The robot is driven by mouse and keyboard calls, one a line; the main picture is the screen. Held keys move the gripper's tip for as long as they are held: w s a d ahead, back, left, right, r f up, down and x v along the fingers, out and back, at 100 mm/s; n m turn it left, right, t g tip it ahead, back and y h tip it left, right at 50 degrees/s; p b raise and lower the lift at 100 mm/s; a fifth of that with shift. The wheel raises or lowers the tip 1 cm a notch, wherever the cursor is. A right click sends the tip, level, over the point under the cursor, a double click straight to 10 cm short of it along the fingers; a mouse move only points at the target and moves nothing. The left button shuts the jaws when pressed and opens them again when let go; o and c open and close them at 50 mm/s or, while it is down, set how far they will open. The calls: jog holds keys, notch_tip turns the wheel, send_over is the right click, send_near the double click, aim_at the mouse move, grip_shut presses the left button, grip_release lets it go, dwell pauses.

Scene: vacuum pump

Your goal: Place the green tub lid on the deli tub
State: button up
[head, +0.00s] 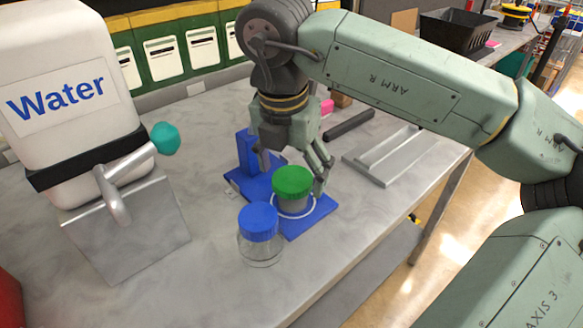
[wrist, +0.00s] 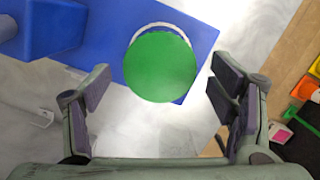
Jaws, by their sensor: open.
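The green tub lid (head: 292,180) sits on top of the grey deli tub (head: 293,205), which stands on a blue base plate (head: 318,213) inside a pale ring. In the wrist view the round green lid (wrist: 160,67) covers most of the tub, and only a pale rim shows at its upper edge. My gripper (head: 297,180) is right above and behind the lid, with its fingers to either side. In the wrist view my gripper (wrist: 163,97) is open and empty, its fingers apart from the lid. Whether the lid is fully seated cannot be told.
A clear jar with a blue lid (head: 259,225) stands just in front. A water container (head: 65,100) on a metal stand (head: 130,235) with a teal-knobbed tap is at left. A grey metal tray (head: 385,158) lies at right. The front of the table is clear.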

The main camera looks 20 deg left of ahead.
aim_at(286, 187)
jog(key=shift+r+p, duration=0.6)
jog(key=shift+r, duration=0.3)
notch_tip(286, 187, up, 11)
jog(key=s+b, duration=0.1)
jog(key=b, duration=0.1)
jog(key=shift+s+a+b, duration=0.2)
jog(key=shift+s+b, duration=0.1)
jog(key=shift+s, duration=0.1)
